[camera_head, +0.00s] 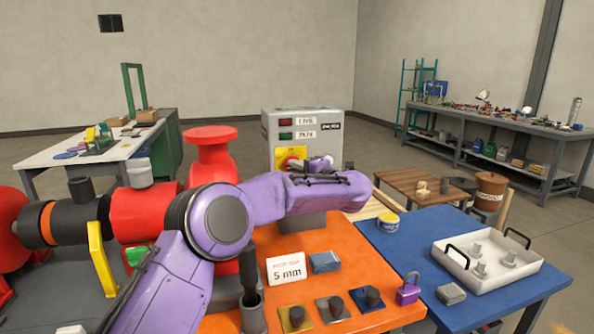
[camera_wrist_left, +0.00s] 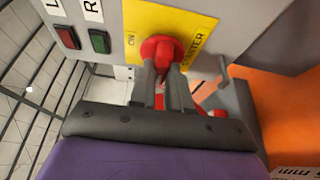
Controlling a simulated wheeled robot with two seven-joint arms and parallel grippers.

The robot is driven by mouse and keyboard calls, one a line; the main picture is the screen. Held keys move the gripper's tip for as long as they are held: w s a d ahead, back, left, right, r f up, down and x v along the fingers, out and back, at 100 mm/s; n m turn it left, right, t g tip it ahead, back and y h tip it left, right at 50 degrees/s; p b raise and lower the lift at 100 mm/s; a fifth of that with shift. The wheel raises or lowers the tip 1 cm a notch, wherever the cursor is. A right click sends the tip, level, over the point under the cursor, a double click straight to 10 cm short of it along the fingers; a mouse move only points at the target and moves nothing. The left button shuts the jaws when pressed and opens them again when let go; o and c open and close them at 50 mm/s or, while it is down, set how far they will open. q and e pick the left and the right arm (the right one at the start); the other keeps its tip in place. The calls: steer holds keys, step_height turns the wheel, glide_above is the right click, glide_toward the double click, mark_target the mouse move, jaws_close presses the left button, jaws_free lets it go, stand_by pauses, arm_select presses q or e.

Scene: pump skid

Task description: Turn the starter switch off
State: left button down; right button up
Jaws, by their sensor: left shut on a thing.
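The starter switch is a red knob (camera_wrist_left: 158,47) on a yellow plate (camera_wrist_left: 190,22) marked ON and STARTER, on the front of a grey control box (camera_head: 305,122). The knob also shows in the head view (camera_head: 290,162), partly hidden by my arm. My left gripper (camera_wrist_left: 163,72) reaches up to the plate and is shut on the knob, a finger on each side. The knob's exact angle is hard to tell behind the fingers. My right gripper is not in view.
Red and green indicators (camera_head: 285,136) sit on the box above the switch. A red valve body (camera_head: 212,150) stands left of my arm. A purple padlock (camera_head: 408,290) and white tray (camera_head: 500,275) are at right.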

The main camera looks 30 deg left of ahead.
arm_select(q)
steer(key=shift+f, duration=0.1)
steer(key=c, duration=1.1)
jaws_free()
steer(key=b+v, duration=0.2)
steer(key=v, duration=0.8)
steer(key=shift+s+d, duration=0.1)
steer(key=shift+d, duration=0.2)
